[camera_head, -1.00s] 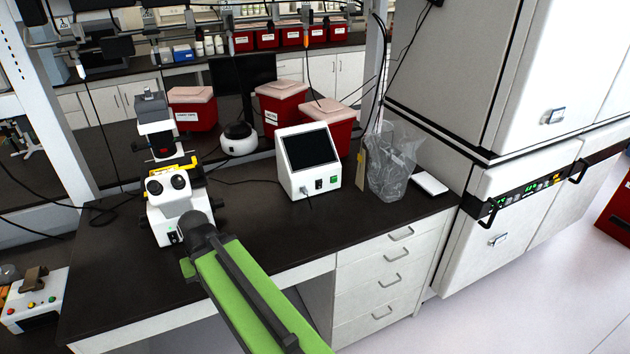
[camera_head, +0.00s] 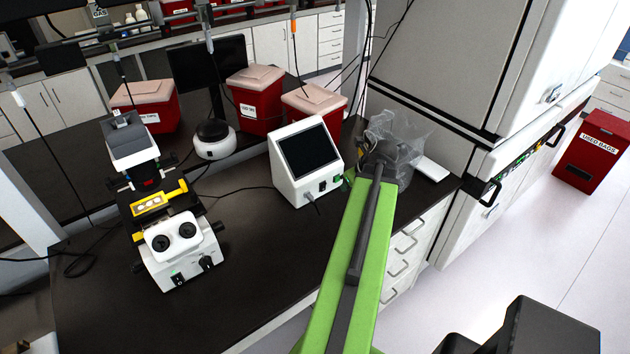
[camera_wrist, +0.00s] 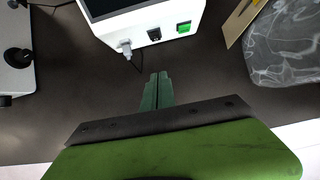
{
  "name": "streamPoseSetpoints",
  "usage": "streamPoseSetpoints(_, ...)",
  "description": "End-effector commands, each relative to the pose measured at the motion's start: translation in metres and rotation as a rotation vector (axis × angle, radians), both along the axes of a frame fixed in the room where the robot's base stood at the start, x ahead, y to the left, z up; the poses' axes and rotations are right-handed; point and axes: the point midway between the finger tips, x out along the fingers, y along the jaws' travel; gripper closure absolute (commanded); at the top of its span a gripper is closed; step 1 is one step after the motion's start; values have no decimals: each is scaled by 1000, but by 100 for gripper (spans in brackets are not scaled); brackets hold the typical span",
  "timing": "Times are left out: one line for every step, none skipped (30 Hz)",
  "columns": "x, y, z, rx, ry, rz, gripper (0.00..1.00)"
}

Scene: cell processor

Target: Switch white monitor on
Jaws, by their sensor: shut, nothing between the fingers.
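The white monitor (camera_head: 302,160) stands on the dark bench with a dark, blank screen. Its front also shows in the wrist view (camera_wrist: 145,22), with a plugged grey cable, a black socket and a green switch (camera_wrist: 184,27) at the lower right of its face. My gripper (camera_wrist: 158,76) is shut and empty, its fingertips pointing at the monitor's lower front edge, a short gap below it and to the left of the switch.
A white microscope (camera_head: 175,245) stands to the left on the bench. A clear plastic bag (camera_head: 395,150) stands close to the right of the monitor. Red bins (camera_head: 255,105) stand behind. The bench between microscope and monitor is clear except for a cable.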

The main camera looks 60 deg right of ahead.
Motion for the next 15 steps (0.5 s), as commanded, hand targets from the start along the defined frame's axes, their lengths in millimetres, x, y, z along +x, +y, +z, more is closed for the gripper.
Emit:
streamPoseSetpoints(1, 0, 0, 1, 0, 0, 100)
streamPoseSetpoints(2, 1, 0, 0, 0, 1, 100)
streamPoseSetpoints(2, 1, 0, 0, 0, 4, 100)
streamPoseSetpoints(3, 2, 0, 0, 0, 6, 100)
streamPoseSetpoints(4, 2, -1, 0, 1, 7, 100)
streamPoseSetpoints(4, 2, -1, 0, 1, 9, 100)
streamPoseSetpoints(5, 3, -1, -1, 1, 10, 100)
streamPoseSetpoints(6, 3, -2, 0, 1, 11, 100)
streamPoseSetpoints(7, 3, -5, -1, 1, 12, 100)
streamPoseSetpoints(9, 2, -8, -1, 1, 13, 100)
streamPoseSetpoints(11, 2, -12, -1, 1, 14, 100)
streamPoseSetpoints(14, 1, -19, -1, 2, 14, 100)
streamPoseSetpoints(17, 0, -24, -1, 3, 15, 100)
streamPoseSetpoints(20, -1, -30, -1, 2, 16, 100)
streamPoseSetpoints(24, -2, -39, -1, 3, 17, 100)
